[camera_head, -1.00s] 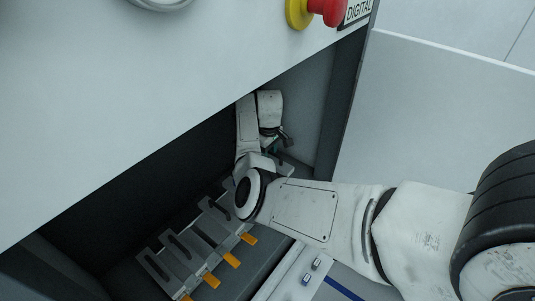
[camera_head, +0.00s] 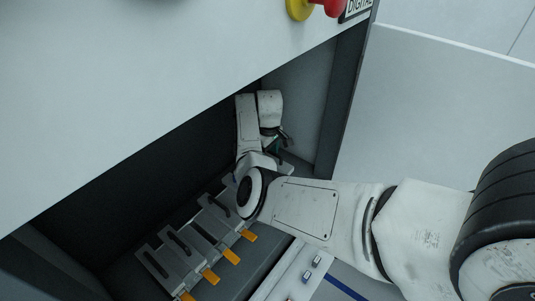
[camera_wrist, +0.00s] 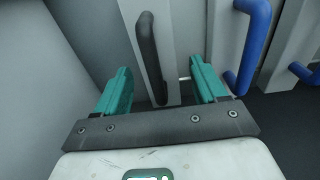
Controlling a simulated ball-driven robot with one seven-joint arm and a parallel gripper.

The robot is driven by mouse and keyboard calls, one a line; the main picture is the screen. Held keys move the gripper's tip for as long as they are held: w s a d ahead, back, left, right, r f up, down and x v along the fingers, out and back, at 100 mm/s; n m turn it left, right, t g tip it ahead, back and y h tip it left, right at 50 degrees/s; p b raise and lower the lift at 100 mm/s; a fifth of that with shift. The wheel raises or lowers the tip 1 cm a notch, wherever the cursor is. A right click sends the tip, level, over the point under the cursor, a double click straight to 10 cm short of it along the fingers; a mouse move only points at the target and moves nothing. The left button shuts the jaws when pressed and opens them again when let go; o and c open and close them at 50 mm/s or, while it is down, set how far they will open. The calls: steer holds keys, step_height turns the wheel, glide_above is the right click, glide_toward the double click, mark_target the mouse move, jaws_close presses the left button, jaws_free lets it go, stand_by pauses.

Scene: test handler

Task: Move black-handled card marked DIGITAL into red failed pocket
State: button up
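A card with a black handle (camera_wrist: 148,55) stands at the upper middle of the wrist view. Its own marking cannot be read. My gripper (camera_wrist: 158,78) is open, with one teal finger on each side of the handle's lower end. The fingers are apart from the handle, as far as I can see. In the head view my gripper (camera_head: 279,148) is deep in the bay at its right end, small and partly hidden by my arm. No red pocket shows in either view.
Blue handles (camera_wrist: 250,40) stand close to the right of my gripper, and a grey wall (camera_wrist: 85,45) is on the left. In the head view, several dark-handled cards (camera_head: 180,242) with orange tabs (camera_head: 232,256) line the bay.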

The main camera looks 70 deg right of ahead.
steer(key=r, duration=0.7)
steer(key=r+b, duration=0.1)
steer(key=r, duration=0.2)
steer(key=shift+s+a+r, duration=0.1)
steer(key=shift+s+r, duration=0.15)
steer(key=shift+r, duration=0.1)
stand_by(0.8)
